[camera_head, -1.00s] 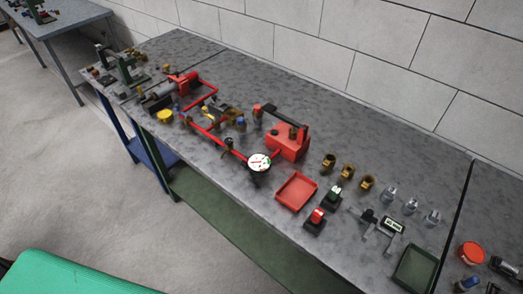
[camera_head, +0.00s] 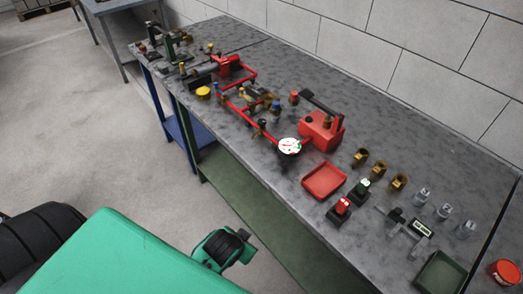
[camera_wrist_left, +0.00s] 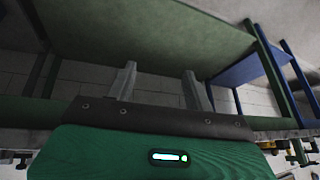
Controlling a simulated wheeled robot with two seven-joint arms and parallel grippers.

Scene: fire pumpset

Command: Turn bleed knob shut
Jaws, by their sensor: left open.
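The pumpset stands on the grey workbench (camera_head: 300,75): a red frame of pipes (camera_head: 240,108), a white-faced gauge (camera_head: 289,146) and a red box-shaped pump (camera_head: 322,131) with a dark lever. Several small fittings sit along the frame, including a blue knob (camera_head: 276,106) and a dark knob (camera_head: 262,124). I cannot tell which one is the bleed knob; they are too small. My left gripper (camera_wrist_left: 159,70) is open and empty in the left wrist view, below the benchtop and facing the green shelf. It is well apart from the pumpset. My right gripper is not in view.
A red tray (camera_head: 324,193), red and green switches, brass fittings (camera_head: 379,169), a caliper (camera_head: 408,228) and a dark green tray (camera_head: 440,274) occupy the right part of the bench. The green lower shelf (camera_head: 250,200) lies under the front edge. Open floor lies to the left.

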